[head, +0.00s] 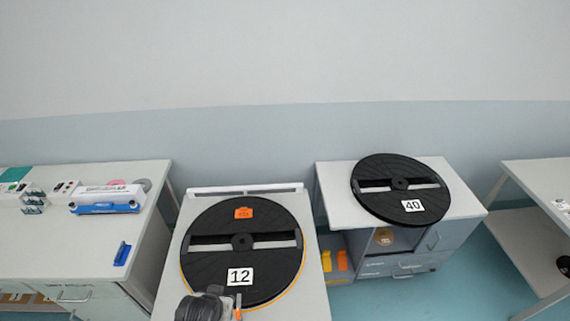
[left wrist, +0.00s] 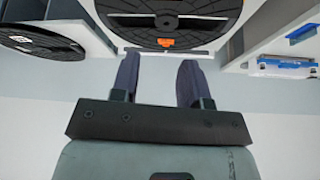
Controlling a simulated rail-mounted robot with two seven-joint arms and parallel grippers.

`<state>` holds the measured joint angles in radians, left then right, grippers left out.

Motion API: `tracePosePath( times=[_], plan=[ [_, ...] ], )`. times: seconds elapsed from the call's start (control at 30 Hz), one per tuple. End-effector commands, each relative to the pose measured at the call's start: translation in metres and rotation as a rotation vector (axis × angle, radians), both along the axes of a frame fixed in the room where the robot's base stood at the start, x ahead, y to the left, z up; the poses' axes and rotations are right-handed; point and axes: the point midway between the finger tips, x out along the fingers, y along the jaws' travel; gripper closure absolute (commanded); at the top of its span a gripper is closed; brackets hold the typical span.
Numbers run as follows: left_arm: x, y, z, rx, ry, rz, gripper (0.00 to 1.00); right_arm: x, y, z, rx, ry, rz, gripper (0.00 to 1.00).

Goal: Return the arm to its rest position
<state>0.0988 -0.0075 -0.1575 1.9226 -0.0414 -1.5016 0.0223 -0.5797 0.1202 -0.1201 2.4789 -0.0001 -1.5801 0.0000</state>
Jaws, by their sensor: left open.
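My left gripper (left wrist: 158,63) shows in the left wrist view with its two dark fingers apart and nothing between them. In that view the black reel disc numbered 12 lies beyond the fingertips, with its orange tag (left wrist: 166,42). The fingers do not appear to touch it. In the head view a dark grey part, seemingly of my arm, covers the lower left edge of the reel disc 12 (head: 210,222); the fingers cannot be made out there. My right gripper is not in view.
Reel disc 40 (head: 377,205) lies on a cabinet (head: 457,206) to the right, overhanging its front edge. A left table (head: 70,235) carries a blue-and-white device (head: 107,199) and small items. Another table (head: 543,182) stands at far right. Gaps of floor separate the stations.

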Motion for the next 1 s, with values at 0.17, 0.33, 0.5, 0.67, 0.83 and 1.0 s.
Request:
tracePosePath(
  times=[0.17,0.33,0.5,0.67,0.83,1.0],
  plan=[
    [-0.072,0.019,0.079,-0.006,-0.076,-0.023,0.58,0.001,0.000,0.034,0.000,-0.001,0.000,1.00],
    [-0.154,0.034,0.117,0.002,-0.060,-0.028,0.58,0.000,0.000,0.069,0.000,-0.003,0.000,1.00],
    [-0.213,0.042,0.105,0.023,0.075,-0.033,0.58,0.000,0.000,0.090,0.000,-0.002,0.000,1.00],
    [-0.249,0.045,0.095,0.031,0.167,-0.039,0.58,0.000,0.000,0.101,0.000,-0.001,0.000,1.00],
    [-0.263,0.045,0.091,0.030,0.202,-0.039,0.58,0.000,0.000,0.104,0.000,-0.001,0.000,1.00],
    [-0.263,0.045,0.091,0.030,0.202,-0.039,0.58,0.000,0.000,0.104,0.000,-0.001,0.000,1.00]
  ],
)
